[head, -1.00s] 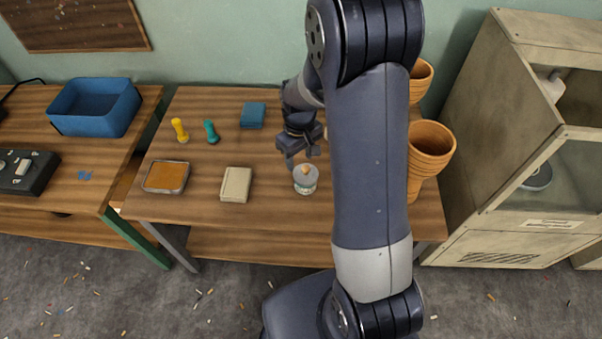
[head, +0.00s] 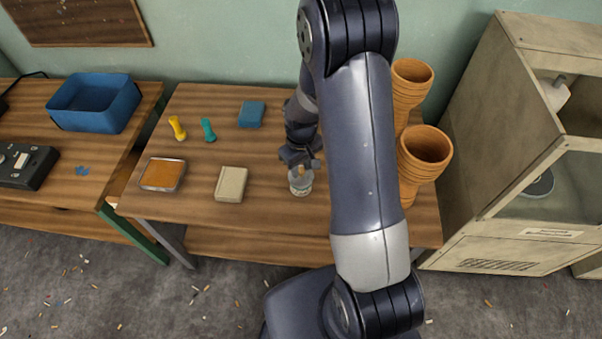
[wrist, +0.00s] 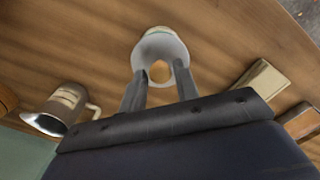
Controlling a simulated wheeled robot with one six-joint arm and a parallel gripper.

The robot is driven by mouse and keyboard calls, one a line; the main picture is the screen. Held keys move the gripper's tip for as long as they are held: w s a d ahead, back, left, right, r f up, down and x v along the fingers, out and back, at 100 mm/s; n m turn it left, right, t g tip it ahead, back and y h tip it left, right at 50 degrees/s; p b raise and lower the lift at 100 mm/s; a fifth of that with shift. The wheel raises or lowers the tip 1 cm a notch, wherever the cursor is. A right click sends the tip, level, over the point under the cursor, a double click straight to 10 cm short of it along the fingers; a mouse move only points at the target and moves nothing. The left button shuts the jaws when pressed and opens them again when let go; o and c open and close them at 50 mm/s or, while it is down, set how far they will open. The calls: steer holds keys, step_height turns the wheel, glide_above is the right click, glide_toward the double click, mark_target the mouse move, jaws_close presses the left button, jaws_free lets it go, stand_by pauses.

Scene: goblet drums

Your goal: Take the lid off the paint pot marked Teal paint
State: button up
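A small pale pot (head: 301,187) with a grey lid and a round orange-tan knob stands on the wooden table. Its label is too small to read, so I cannot tell if it says Teal paint. In the wrist view the lid (wrist: 160,48) sits on the pot, with its knob (wrist: 160,71) between my fingers. My gripper (head: 303,169) is right above the pot, pointing down. In the wrist view my gripper (wrist: 160,76) is open, with a finger on each side of the knob and a visible gap.
A metal mug (wrist: 67,103) with a label and handle stands nearby. A beige box (head: 231,184), an orange-filled tray (head: 162,174), a blue block (head: 251,114), and yellow (head: 177,128) and teal (head: 208,130) pieces lie left. Terracotta goblet shapes (head: 424,150) stand right, partly behind my arm.

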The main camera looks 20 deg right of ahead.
jaws_close()
steer(key=shift+r, duration=0.1)
